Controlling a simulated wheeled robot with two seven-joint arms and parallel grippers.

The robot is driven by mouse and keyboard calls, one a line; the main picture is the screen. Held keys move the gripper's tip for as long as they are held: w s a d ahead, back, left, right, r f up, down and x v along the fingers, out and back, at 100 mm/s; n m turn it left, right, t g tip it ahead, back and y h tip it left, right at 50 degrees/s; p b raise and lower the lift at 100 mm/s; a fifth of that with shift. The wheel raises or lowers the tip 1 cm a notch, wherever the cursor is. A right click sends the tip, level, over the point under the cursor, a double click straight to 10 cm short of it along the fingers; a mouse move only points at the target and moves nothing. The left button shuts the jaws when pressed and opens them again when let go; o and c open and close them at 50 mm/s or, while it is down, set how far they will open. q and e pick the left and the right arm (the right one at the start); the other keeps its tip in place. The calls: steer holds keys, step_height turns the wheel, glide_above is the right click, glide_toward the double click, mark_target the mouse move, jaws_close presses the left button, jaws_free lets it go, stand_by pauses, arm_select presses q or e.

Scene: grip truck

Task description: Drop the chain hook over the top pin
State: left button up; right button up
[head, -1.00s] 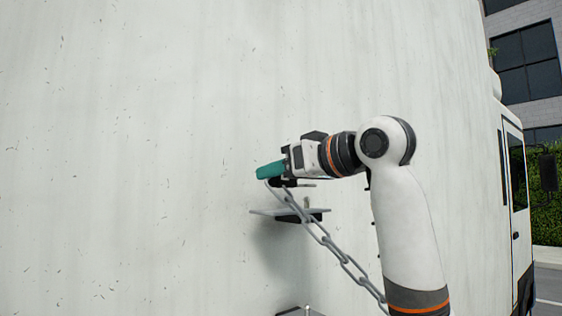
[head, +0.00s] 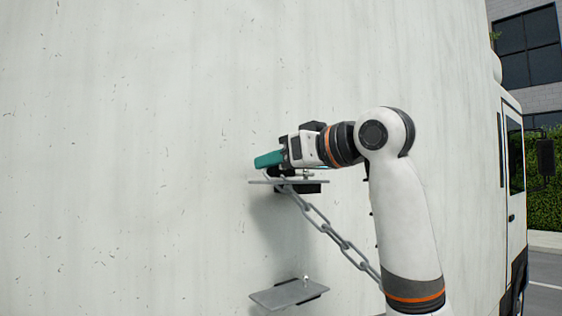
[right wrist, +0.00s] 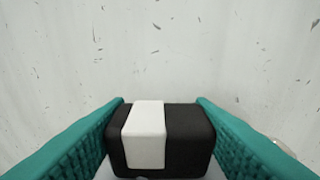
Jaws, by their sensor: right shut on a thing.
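My right gripper (head: 269,159) has teal fingers. It is shut on a black block with a white stripe (right wrist: 190,140), which looks like the grip of the chain hook. The hook's dark lower part is close above the upper shelf (head: 262,182), and I cannot tell whether they touch. The grey chain (head: 333,234) hangs from it down to the right. The top pin (head: 306,174) stands on the upper shelf, just right of the hook, under my wrist. The hook's opening is hidden. My left gripper is not in view.
The white truck side wall (head: 130,150) fills most of the view. A lower shelf (head: 278,296) with its own small pin (head: 305,280) sticks out below. The truck cab (head: 515,190) is at the far right. The space left of the gripper is clear.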

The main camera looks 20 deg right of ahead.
steer(key=shift+f+b, duration=0.3)
steer(key=o, duration=1.1)
steer(key=shift+w, duration=0.1)
steer(key=b+v, duration=0.5)
steer(key=v, duration=0.7)
steer(key=shift+f, duration=0.1)
